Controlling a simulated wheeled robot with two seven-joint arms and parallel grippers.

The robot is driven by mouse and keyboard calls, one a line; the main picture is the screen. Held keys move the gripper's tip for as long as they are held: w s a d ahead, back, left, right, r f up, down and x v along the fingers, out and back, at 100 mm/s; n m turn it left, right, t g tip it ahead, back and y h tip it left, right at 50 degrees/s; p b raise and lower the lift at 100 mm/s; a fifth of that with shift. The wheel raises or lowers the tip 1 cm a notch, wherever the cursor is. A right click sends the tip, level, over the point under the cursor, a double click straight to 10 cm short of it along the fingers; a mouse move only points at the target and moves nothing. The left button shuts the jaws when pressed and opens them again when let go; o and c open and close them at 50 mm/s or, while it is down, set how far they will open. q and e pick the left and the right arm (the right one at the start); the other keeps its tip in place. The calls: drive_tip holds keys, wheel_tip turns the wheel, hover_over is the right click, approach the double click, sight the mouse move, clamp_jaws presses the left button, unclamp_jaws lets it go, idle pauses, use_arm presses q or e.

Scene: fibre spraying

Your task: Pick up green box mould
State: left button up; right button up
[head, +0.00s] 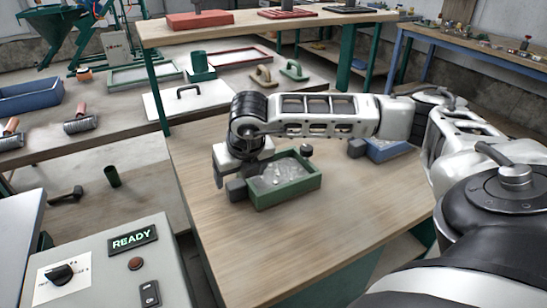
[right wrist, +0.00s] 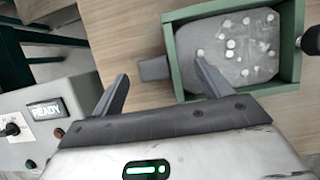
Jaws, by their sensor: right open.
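The green box mould (head: 292,192) stands on the wooden table, with a grey, speckled filling inside. A grey block-like handle (head: 236,189) sticks out from its left side, and a dark knob (head: 306,149) shows at its far right. My right gripper (head: 229,172) is open and empty at the mould's left end. In the right wrist view the fingers (right wrist: 161,72) are spread, with the grey handle between them in the picture. One fingertip overlaps the mould (right wrist: 174,60) there. Whether a finger touches it, I cannot tell. My left gripper is not in view.
A control panel (head: 115,270) with a READY display is at the front left. A white board with a handle (head: 187,97) lies on the table behind. The table's front part is clear.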

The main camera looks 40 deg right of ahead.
sight(238, 181)
drive_tip(key=x, duration=0.4)
drive_tip(key=shift+s+a+p, duration=0.1)
drive_tip(key=shift+a+p, duration=0.1)
drive_tip(key=shift+p, duration=0.2)
clamp_jaws()
drive_tip(key=shift+d+r, duration=0.1)
drive_tip(key=shift+r, duration=0.25)
